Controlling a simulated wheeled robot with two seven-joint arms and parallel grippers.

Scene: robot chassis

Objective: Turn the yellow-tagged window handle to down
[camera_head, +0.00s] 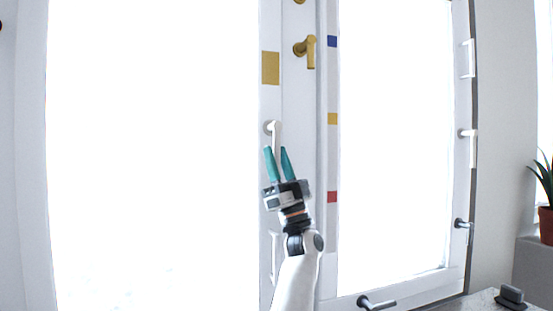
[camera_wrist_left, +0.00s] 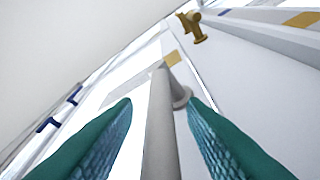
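A white lever handle (camera_head: 273,128) sits on the frame between the windows, below a large yellow tag (camera_head: 271,68). Its lever points down. My left gripper (camera_head: 276,150), with teal fingers, is open around the lever. In the left wrist view, the grey-white lever (camera_wrist_left: 160,135) runs between the two spread fingers (camera_wrist_left: 160,105), with visible gaps on both sides. The yellow tag (camera_wrist_left: 172,58) shows beyond the handle's base. A smaller yellow tag (camera_head: 332,118) is on the neighbouring frame, between a blue tag (camera_head: 332,41) and a red tag (camera_head: 332,196). My right gripper is not visible.
A brass handle (camera_head: 306,50) is above right of the white one. Another white handle (camera_head: 274,255) is lower, partly behind my arm. The right window has several handles, including a grey one (camera_head: 377,303) at the bottom. A potted plant (camera_head: 546,225) stands far right.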

